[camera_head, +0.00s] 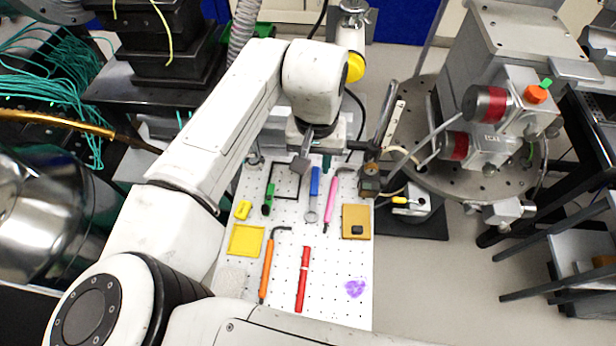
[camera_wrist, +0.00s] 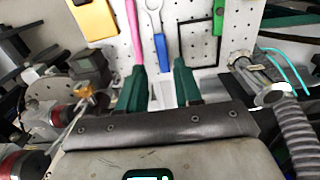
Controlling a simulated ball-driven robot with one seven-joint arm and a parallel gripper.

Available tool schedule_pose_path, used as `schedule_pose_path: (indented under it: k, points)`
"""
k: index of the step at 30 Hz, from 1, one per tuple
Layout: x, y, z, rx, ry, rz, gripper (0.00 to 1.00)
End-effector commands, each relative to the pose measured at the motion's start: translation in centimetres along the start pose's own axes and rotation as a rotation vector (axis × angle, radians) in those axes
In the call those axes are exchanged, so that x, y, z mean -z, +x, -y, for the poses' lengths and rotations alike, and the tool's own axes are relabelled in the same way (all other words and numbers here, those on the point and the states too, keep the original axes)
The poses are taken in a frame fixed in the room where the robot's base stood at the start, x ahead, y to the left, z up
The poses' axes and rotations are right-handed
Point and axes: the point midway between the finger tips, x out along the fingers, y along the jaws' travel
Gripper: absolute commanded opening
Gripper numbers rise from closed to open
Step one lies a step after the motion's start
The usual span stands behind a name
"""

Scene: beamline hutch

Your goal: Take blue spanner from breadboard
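The blue spanner (camera_head: 314,182) lies on the white perforated breadboard (camera_head: 340,270), its blue handle toward my gripper and its grey ring end toward the front. In the wrist view the spanner (camera_wrist: 160,44) shows its handle end between the tips of my gripper's green fingers (camera_wrist: 159,68). The fingers are apart, with no contact on the spanner visible. In the head view my gripper (camera_head: 314,165) is at the far part of the breadboard, partly hidden by my arm. Its height above the board is hard to tell.
A pink tool (camera_head: 330,205) lies close right of the spanner; a black frame outline (camera_head: 285,180) and green tool (camera_head: 268,200) lie left. Orange hex key (camera_head: 267,265), red pen (camera_head: 303,278) and yellow tray (camera_head: 245,240) lie nearer. A round metal stage (camera_head: 455,150) stands right.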

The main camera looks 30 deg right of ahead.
Motion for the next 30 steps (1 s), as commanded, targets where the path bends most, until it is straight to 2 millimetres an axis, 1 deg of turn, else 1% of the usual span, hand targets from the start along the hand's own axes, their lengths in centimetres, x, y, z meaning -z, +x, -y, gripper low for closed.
schedule_pose_path:
  k: [6,9,14,17,24,27,30]
  points:
    - [-0.1,3.2,0.0,-0.002,-0.002,0.006,0.34]
    - [-0.1,4.4,0.0,-0.001,-0.001,0.005,0.34]
    - [-0.1,5.4,0.0,0.000,0.000,0.004,0.34]
    - [0.1,6.3,-0.1,0.000,0.001,0.004,0.34]
    - [0.2,9.7,-0.1,-0.001,-0.001,0.005,0.34]
    - [0.2,10.3,-0.1,0.000,-0.001,0.003,0.34]
    - [0.2,10.5,-0.1,0.000,-0.001,0.003,0.34]
